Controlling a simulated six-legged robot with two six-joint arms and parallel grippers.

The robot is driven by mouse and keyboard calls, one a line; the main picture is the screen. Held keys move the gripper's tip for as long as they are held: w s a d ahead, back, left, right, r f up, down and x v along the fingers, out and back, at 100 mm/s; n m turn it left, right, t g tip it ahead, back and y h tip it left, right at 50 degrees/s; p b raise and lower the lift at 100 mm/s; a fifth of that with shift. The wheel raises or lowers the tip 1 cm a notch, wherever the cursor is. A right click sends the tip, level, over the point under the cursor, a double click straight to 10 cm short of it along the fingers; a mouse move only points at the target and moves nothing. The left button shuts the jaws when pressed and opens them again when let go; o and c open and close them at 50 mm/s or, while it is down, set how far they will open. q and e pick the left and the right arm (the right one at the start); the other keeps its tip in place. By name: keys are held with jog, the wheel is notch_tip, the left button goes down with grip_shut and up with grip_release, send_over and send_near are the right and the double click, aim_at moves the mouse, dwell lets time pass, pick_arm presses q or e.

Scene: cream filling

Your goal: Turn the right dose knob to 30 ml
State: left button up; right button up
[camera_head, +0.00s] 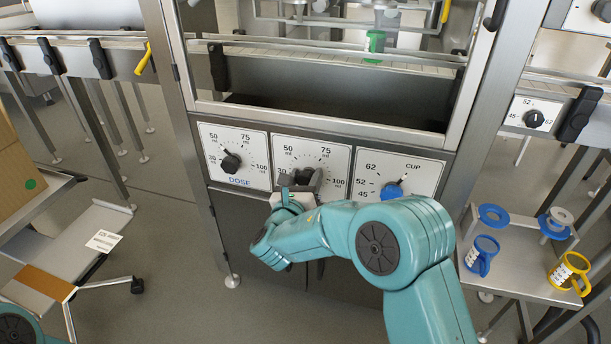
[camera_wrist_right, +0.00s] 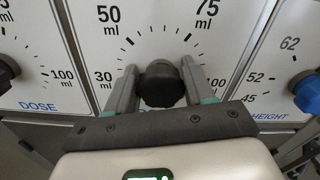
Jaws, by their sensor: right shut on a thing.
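The right dose knob (camera_head: 306,174) is black and sits on the middle white dial plate, marked from 30 to 100 ml. It also shows in the right wrist view (camera_wrist_right: 161,86). My right gripper (camera_head: 299,183) is shut on this knob, with one finger on each side of it; its fingers also show in the right wrist view (camera_wrist_right: 159,72). I cannot make out where the knob's pointer stands. The 30 ml mark (camera_wrist_right: 103,77) is left of the left finger. My left gripper is not in view.
The left dose knob (camera_head: 230,162) is to the left, and the blue cup height knob (camera_head: 391,191) is to the right. A shelf (camera_head: 519,281) with blue and yellow cups stands at the right. A green cup (camera_head: 375,43) is on the conveyor behind the frame.

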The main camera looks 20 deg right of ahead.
jog(key=shift+f, duration=0.15)
jog(key=o, duration=1)
jog(key=shift+c, duration=0.2)
jog(key=shift+s, duration=0.1)
jog(key=p+v, duration=0.2)
jog(key=v, duration=1.4)
jog(key=shift+a, duration=0.15)
